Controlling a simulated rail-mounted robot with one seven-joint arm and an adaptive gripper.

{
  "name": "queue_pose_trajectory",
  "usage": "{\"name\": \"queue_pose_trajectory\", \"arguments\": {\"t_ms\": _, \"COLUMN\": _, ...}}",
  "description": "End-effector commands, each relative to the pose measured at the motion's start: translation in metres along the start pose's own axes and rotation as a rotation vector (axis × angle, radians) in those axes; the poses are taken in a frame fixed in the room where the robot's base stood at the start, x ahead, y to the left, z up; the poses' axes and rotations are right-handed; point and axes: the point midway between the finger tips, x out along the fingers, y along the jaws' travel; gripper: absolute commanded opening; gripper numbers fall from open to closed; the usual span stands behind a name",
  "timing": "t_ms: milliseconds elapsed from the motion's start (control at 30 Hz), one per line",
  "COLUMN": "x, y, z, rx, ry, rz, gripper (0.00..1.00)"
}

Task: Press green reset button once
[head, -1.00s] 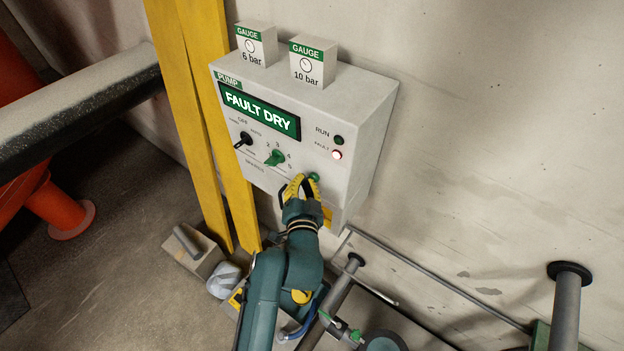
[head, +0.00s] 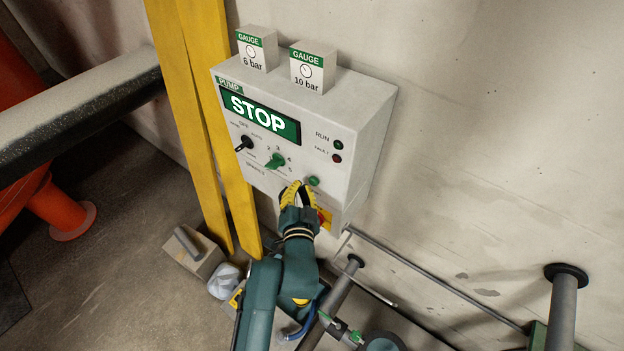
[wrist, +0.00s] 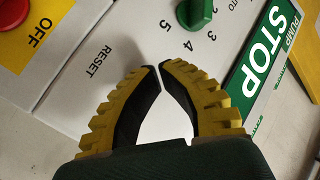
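The green reset button (head: 314,181) sits low on the front of the grey pump panel (head: 368,115), at its right side. The panel display (head: 260,114) reads STOP. The fault lamp (head: 337,158) is dark red and unlit.
A red OFF button on a yellow plate (head: 325,217) is just below the gripper's right side. A green numbered knob (head: 275,161) and a black selector (head: 244,144) are to the left. Two gauge boxes (head: 313,70) stand on top. Yellow posts (head: 205,120) rise at the left.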

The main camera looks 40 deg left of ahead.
Motion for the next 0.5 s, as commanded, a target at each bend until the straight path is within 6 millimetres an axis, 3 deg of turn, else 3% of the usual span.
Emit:
{"name": "queue_pose_trajectory", "arguments": {"t_ms": 267, "x": -0.001, "y": -0.001, "z": 0.001, "rx": 0.000, "ry": 0.000, "rz": 0.000, "gripper": 0.00}}
{"name": "queue_pose_trajectory", "arguments": {"t_ms": 500, "x": -0.018, "y": -0.012, "z": 0.007, "rx": 0.000, "ry": -0.003, "rz": 0.000, "gripper": 0.00}}
